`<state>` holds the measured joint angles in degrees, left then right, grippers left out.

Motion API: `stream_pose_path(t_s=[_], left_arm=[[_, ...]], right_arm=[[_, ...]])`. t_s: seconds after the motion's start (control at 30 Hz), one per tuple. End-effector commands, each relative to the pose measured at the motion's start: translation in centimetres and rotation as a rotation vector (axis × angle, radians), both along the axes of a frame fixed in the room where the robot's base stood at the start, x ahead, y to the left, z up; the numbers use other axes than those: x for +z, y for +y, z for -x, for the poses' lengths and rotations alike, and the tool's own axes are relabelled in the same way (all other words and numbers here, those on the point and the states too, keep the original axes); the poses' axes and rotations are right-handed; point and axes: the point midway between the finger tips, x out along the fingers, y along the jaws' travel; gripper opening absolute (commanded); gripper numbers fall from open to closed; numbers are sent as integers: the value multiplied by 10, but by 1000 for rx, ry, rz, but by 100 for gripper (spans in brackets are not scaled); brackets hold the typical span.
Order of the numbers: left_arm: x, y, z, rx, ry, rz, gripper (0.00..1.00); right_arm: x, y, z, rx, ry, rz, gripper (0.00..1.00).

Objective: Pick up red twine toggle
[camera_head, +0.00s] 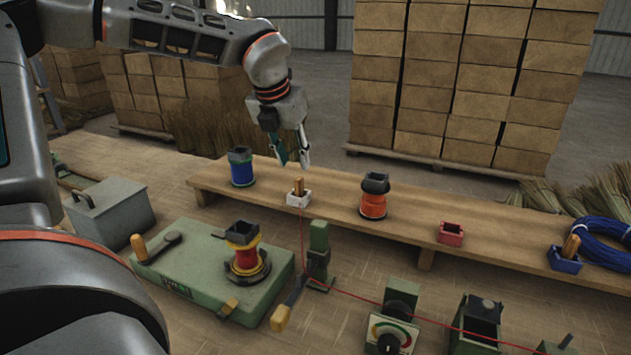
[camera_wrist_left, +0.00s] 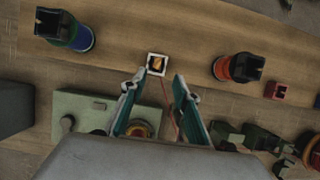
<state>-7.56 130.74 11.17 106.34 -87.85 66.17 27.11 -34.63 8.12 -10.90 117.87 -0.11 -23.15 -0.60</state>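The red twine toggle (camera_head: 298,185) is a small wooden peg upright in a white square holder (camera_head: 297,201) on the raised wooden board. Red twine runs down from it in the head view. In the left wrist view the toggle (camera_wrist_left: 157,63) shows inside the white holder, just beyond the fingertips. My left gripper (camera_head: 292,161) is open and empty, pointing down above the toggle and apart from it. Its two teal-padded fingers also show in the left wrist view (camera_wrist_left: 158,84), one on each side of the line to the toggle. My right gripper is not in view.
A blue spool (camera_head: 241,168) stands left of the toggle, an orange spool (camera_head: 373,197) right. Farther right are an empty red holder (camera_head: 451,233) and a blue holder (camera_head: 564,261) with another peg. A green winding machine (camera_head: 212,268) and a green post (camera_head: 318,250) stand in front.

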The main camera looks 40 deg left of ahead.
Motion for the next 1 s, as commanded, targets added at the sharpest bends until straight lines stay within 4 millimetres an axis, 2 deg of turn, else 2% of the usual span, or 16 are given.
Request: stream_pose_path(t_s=[0.27, 0.63, 0.97, 1.0], left_arm=[[-24, 3, -9, 0, 4, 1, 31], [-66, 15, -27, 0, 4, 1, 31], [-71, 15, -30, 0, 1, 1, 31], [-71, 15, -30, 0, 1, 1, 23]], right_arm=[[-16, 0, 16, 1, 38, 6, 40], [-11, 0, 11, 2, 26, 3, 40], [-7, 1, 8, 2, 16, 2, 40], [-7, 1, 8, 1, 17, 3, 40]])
